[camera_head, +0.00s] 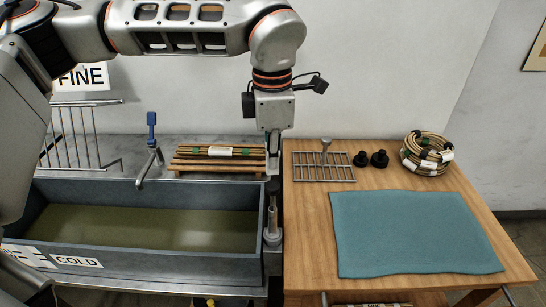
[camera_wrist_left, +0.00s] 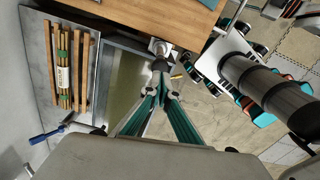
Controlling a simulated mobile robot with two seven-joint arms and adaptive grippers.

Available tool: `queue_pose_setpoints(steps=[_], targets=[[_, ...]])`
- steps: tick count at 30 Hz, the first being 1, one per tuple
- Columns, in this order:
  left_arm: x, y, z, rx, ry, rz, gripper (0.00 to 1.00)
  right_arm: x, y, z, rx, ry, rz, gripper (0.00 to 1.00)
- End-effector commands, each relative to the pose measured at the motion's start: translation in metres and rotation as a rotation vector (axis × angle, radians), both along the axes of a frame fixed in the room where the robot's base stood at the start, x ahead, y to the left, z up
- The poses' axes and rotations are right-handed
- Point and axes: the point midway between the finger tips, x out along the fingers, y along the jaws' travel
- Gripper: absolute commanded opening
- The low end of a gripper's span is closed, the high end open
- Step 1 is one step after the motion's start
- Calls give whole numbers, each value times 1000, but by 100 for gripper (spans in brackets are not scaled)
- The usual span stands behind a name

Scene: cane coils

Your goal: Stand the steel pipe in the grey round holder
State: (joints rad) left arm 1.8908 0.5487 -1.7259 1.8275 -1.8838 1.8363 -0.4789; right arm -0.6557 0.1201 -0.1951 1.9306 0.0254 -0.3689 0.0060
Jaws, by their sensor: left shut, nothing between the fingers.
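The steel pipe (camera_head: 272,218) stands upright at the right end of the blue-grey trough, and its lower end appears to be in the grey round holder (camera_head: 272,238). My left gripper (camera_head: 272,172) points down just above the pipe's top. Its fingers are shut with nothing between them. In the left wrist view the closed fingertips (camera_wrist_left: 162,88) are close to the pipe's dark top (camera_wrist_left: 160,66); whether they touch it I cannot tell. The inside of the holder is hidden. My right gripper is out of view.
The trough (camera_head: 140,262) holds murky liquid. Behind it are a blue-handled tap (camera_head: 152,135) and a slatted rack with bundled canes (camera_head: 220,152). The wooden table (camera_head: 310,225) at right carries a wire grid (camera_head: 322,172), black knobs (camera_head: 370,160), a cane coil (camera_head: 428,153) and a teal mat (camera_head: 410,230).

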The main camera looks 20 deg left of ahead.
Motion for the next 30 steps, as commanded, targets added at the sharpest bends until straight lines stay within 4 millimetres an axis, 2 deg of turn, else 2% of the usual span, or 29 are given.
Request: queue_pose_setpoints(steps=[1,3,8,30], targets=[[0,0,-11,1,1,0,0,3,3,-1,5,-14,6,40],[0,0,-19,0,2,0,0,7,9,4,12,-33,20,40],[0,0,-30,-1,2,1,0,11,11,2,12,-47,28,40],[0,0,-36,0,1,1,0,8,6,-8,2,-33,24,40]])
